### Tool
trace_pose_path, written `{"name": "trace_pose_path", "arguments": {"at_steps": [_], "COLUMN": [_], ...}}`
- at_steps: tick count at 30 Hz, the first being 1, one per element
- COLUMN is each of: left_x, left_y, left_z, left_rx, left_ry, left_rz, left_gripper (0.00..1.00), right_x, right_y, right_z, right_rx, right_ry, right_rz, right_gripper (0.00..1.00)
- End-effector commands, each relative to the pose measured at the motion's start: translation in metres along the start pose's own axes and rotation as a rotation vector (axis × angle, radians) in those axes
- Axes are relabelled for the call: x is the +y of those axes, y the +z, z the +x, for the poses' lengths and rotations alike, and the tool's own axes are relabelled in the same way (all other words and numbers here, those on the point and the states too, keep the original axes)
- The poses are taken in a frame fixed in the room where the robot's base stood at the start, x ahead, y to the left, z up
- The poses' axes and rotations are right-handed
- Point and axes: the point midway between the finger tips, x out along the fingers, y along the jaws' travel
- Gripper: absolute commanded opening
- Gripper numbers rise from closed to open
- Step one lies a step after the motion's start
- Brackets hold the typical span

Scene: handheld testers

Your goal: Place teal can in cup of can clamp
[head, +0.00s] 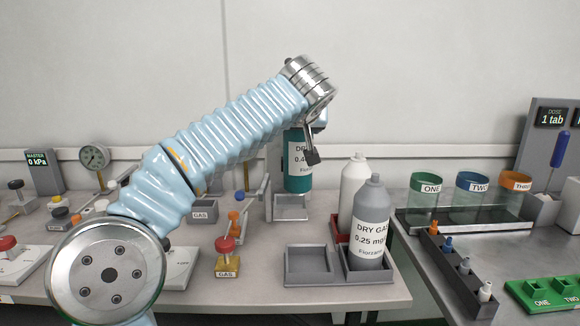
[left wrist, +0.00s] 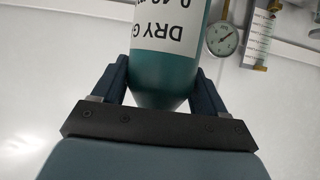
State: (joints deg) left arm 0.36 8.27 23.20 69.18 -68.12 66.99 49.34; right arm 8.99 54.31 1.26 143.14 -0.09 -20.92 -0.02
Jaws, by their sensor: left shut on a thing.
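The teal can (head: 297,178) with a white DRY GAS label is upright in the head view, partly hidden behind my left arm. My left gripper (head: 314,140) is shut on it near its top. In the left wrist view the teal can (left wrist: 165,68) sits between the two fingers of my left gripper (left wrist: 164,88). The can clamp's grey square cup (head: 291,208) is directly below the can. The can's bottom is close to the cup's back rim; I cannot tell whether it touches. My right gripper is not in view.
A grey can (head: 370,225) and a white can (head: 353,185) stand in trays to the right. An empty grey tray (head: 310,264) is in front. A red-topped gas valve (head: 226,255) stands front left. Labelled jars (head: 424,192) are on the right bench.

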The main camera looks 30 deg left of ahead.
Motion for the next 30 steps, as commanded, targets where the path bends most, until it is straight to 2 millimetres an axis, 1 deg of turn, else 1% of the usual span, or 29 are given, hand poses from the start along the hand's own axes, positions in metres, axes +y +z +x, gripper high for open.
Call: {"name": "trace_pose_path", "arguments": {"at_steps": [1,3,6,9,13,15,18,21,30], "left_x": [-0.005,-0.008,-0.012,-0.014,-0.016,-0.018,-0.017,-0.017,-0.017], "left_y": [-0.002,0.009,0.017,0.021,0.025,0.030,0.047,0.054,0.056], "left_z": [0.016,0.035,0.055,0.067,0.077,0.087,0.095,0.098,0.099], "left_rx": [-0.002,-0.003,-0.001,0.001,0.000,-0.002,0.000,0.001,0.001], "left_ry": [-0.004,-0.003,-0.001,0.000,0.000,0.000,0.000,0.001,0.002], "left_rz": [-0.002,0.001,0.002,0.000,0.001,0.002,0.003,0.001,0.000], "left_gripper": [0.14,0.14,0.14,0.14,0.14,0.14,0.14,0.14,0.14], "right_x": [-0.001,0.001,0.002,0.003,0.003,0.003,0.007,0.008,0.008], "right_y": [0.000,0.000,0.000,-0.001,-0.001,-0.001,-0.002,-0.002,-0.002], "right_z": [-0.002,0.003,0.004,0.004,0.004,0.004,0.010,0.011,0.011], "right_rx": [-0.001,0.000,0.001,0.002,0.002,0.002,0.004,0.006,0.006], "right_ry": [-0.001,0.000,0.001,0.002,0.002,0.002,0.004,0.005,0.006], "right_rz": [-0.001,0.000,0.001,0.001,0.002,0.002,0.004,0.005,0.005], "right_gripper": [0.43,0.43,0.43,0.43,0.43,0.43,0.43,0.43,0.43]}}
